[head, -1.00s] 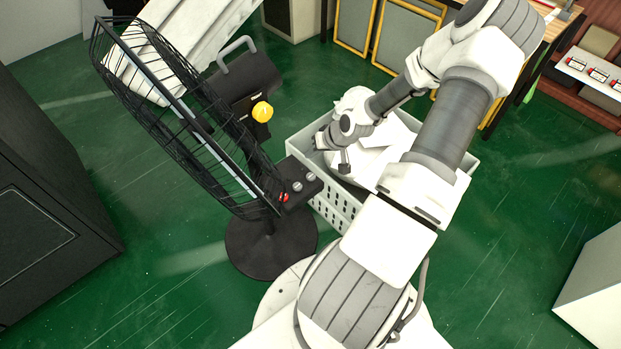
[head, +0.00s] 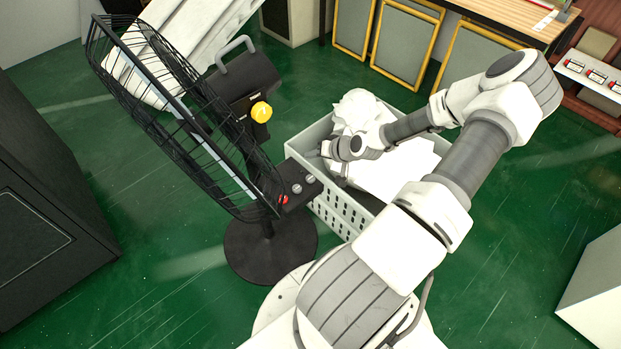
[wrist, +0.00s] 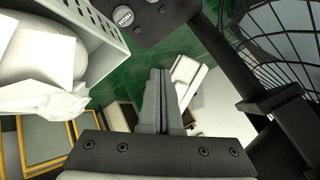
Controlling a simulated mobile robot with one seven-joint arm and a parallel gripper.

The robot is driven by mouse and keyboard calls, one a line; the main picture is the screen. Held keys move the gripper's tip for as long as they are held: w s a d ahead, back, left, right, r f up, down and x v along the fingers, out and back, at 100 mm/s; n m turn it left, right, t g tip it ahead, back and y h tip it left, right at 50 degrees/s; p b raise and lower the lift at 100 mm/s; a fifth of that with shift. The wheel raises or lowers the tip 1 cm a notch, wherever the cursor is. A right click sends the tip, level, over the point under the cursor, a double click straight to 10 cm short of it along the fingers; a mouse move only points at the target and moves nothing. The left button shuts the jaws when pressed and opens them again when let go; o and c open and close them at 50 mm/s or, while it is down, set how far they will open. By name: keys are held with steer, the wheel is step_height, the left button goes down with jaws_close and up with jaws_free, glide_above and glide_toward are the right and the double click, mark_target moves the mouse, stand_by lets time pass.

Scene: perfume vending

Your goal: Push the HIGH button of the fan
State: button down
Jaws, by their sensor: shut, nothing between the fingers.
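The black fan (head: 185,110) stands on a round base in the head view. Its control box (head: 290,206) carries a red button (head: 283,199) and two pale grey buttons, one in the middle (head: 297,188) and one at the right end (head: 310,178). In the wrist view the box (wrist: 165,22) is at the top edge, with a pale round button (wrist: 122,15) bearing dark lettering too small to read surely. My gripper (wrist: 160,75) is shut and empty, apart from the box.
A white basket (head: 333,212) filled with white bags (head: 395,170) stands just right of the fan, under my arm. A dark cabinet (head: 45,220) stands at left.

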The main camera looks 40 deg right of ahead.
mark_target(313, 181)
step_height(313, 181, down, 8)
steer(key=b, duration=0.6)
steer(key=shift+f, duration=0.2)
stand_by(1.6)
steer(key=shift+f+b, duration=0.35)
steer(key=shift+f, duration=0.05)
steer(key=shift+f+b, duration=0.3)
steer(key=shift+f, duration=0.2)
stand_by(0.5)
steer(key=shift+r, duration=0.15)
steer(key=shift+r+p, duration=0.75)
steer(key=shift+r+p, duration=1.95)
steer(key=shift+r, duration=0.55)
